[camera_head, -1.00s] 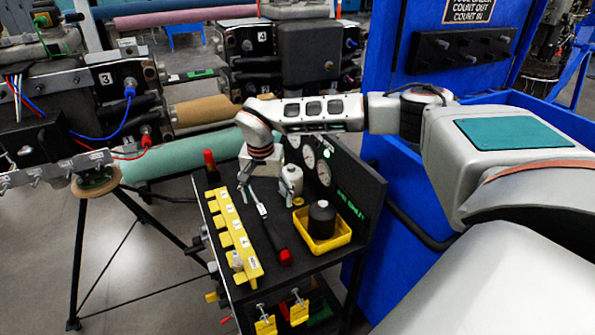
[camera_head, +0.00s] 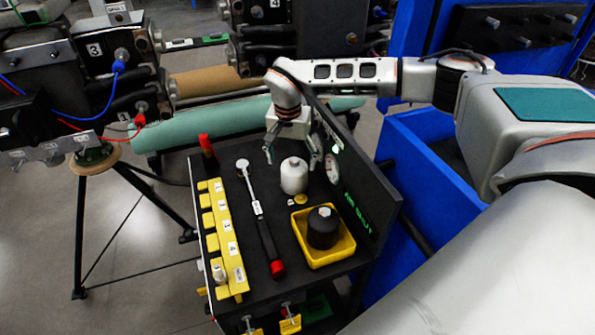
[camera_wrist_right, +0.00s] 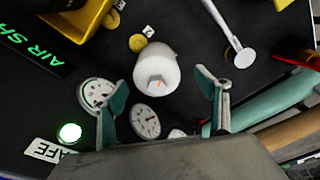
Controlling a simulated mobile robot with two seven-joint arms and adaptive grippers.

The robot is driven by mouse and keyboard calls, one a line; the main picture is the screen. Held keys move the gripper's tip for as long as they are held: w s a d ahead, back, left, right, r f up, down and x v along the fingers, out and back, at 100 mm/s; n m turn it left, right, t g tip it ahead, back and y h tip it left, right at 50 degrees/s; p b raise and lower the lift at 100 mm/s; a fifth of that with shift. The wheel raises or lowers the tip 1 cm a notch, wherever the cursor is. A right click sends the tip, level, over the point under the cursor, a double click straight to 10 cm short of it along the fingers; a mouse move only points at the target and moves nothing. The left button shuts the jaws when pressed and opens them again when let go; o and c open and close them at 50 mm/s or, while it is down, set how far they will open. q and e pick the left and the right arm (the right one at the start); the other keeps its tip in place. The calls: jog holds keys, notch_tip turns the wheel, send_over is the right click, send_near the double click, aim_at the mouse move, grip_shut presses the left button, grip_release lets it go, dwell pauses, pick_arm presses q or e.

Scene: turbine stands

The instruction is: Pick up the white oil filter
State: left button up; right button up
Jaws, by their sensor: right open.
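The white oil filter (camera_head: 293,176) stands upright on the black cart top, near the gauge panel. It also shows in the right wrist view (camera_wrist_right: 157,72), between and a little beyond the two fingers. My right gripper (camera_head: 292,157) is just behind the filter, with its fingers spread to either side. In the right wrist view the gripper (camera_wrist_right: 160,92) is open and empty, with a gap between each finger and the filter. My left gripper is not in view.
A yellow tray (camera_head: 346,245) holding a black filter (camera_head: 322,228) is in front of the white filter. A wrench (camera_head: 257,208) with a red end lies to the left, beside a yellow numbered rack (camera_head: 229,232). The gauge panel (camera_head: 359,190) rises on the right.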

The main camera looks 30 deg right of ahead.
jog(key=f, duration=0.6)
jog(key=shift+s+d+p, duration=0.1)
jog(key=shift+d+p, duration=0.2)
jog(key=shift+d, duration=0.1)
jog(key=shift+f, duration=0.7)
jog(key=shift+r, duration=0.1)
jog(key=c, duration=1.9)
jog(key=shift+o, duration=0.2)
notch_tip(320, 180, up, 20)
